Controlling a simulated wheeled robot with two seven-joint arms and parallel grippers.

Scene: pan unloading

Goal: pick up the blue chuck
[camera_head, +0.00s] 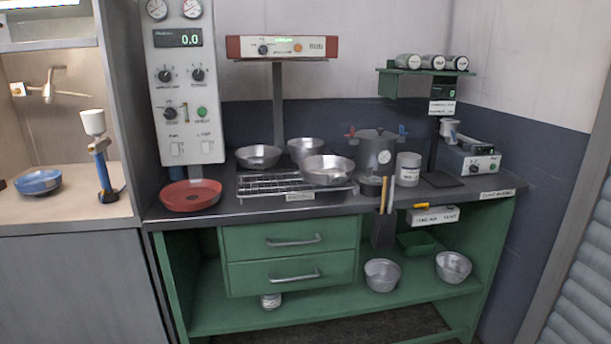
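A shallow round blue dish-shaped thing (38,182), which looks like the blue chuck, lies on the light surface of the left bay. Its left part is near the picture's edge. A blue-bodied upright tool with a white cup on top (103,160) stands to its right in the same bay. Neither of my grippers shows in the head view, and nothing touches the blue chuck.
A shallow red dish (190,196) lies on the dark bench below a control panel (183,80). Metal pans, a wire rack (268,185) and a pot (376,153) crowd the bench. A partition (126,100) separates the left bay. Bowls (382,274) sit on the green lower shelf.

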